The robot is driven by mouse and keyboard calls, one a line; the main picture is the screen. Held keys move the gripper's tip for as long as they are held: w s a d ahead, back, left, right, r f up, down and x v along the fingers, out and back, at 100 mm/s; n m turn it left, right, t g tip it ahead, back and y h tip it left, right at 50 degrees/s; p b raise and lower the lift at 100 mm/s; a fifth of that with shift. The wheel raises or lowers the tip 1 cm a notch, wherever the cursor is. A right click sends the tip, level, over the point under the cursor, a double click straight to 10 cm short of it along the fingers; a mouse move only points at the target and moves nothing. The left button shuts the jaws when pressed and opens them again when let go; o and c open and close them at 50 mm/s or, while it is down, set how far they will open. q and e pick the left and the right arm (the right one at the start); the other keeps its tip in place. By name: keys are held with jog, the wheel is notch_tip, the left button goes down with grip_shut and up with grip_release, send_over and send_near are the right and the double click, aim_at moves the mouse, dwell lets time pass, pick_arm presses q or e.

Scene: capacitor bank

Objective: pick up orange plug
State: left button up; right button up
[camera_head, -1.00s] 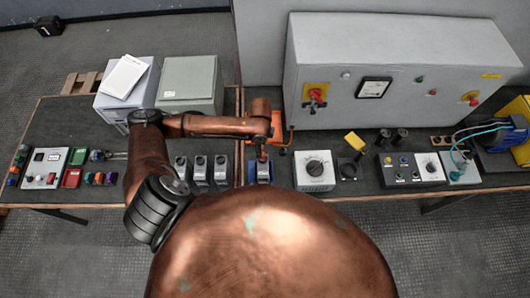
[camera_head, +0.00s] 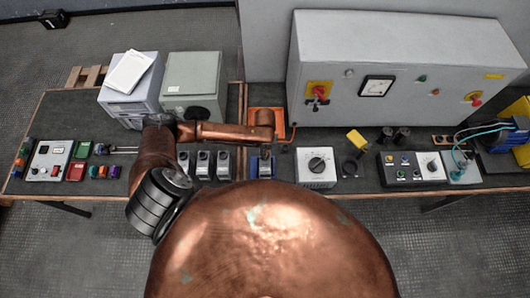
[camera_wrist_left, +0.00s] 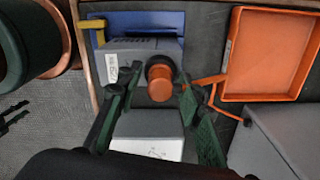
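An orange plug (camera_wrist_left: 160,88) with a dark collar shows in the left wrist view, beside a grey block (camera_wrist_left: 140,50) on a blue base (camera_wrist_left: 165,19). My left gripper (camera_wrist_left: 150,98) has its two green-padded fingers spread, one to each side of the plug, with a clear gap; they do not grip it. A pale grey box (camera_wrist_left: 148,135) shows between the fingers, lower in the picture. In the head view my copper left arm reaches over the bench, and its end hides the plug. My right gripper is not in view.
In the head view, grey breakers (camera_head: 203,164) and a white dial box (camera_head: 316,167) flank the blue block (camera_head: 262,167). A large grey cabinet (camera_head: 420,60) stands behind.

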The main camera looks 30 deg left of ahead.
pick_arm(q)
grip_shut()
dwell(0.3)
